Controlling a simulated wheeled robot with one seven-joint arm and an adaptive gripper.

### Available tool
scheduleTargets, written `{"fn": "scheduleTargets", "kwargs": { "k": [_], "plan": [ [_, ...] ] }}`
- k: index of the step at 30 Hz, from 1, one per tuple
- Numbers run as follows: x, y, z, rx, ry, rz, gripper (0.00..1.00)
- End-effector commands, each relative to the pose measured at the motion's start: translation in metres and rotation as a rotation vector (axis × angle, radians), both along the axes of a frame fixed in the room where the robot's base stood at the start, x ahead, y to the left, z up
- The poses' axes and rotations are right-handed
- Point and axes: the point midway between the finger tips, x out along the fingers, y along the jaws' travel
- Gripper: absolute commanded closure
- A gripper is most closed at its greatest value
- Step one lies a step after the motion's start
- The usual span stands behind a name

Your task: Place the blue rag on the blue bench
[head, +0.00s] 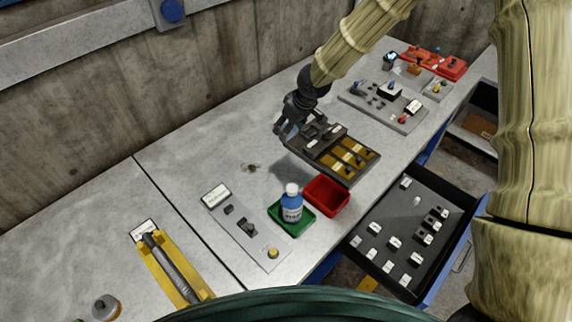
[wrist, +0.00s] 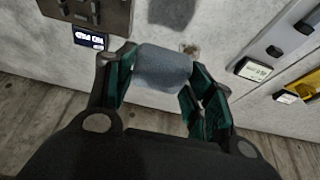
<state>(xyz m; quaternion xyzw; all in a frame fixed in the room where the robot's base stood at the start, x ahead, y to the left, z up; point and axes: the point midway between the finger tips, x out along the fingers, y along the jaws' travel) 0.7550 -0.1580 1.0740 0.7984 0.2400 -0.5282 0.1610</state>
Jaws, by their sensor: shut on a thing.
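The blue rag (wrist: 163,70) shows in the wrist view as a grey-blue roll between the two green-padded fingers of my gripper (wrist: 160,74). My gripper (head: 290,124) is shut on it. In the head view the gripper is above the back of the long bench (head: 200,145), left of a dark panel, and mostly hides the rag. The bench has a grey top, with blue showing on its front below the top. A dark shadow lies on the bench top beyond the rag in the wrist view.
A dark panel with yellow strips (head: 345,160) is close right of my gripper. A red tray (head: 327,196), a blue-labelled bottle (head: 291,205) on a green tray and a grey switch panel (head: 240,232) are nearer. A drawer (head: 398,275) stands open. The left bench top is mostly clear.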

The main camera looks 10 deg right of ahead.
Motion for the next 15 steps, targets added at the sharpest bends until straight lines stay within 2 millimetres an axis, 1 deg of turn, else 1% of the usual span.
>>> {"fn": "scheduleTargets", "kwargs": {
  "k": [1, 8, 9, 15],
  "plan": [
    [0.000, 0.000, -0.010, 0.000, 0.005, 0.000, 0.70],
    [0.001, -0.001, -0.027, 0.000, 0.006, -0.002, 0.70],
    [0.001, -0.001, -0.033, -0.001, 0.007, -0.002, 0.70],
    [0.002, 0.000, -0.051, 0.001, 0.005, -0.001, 0.70]
  ]
}}
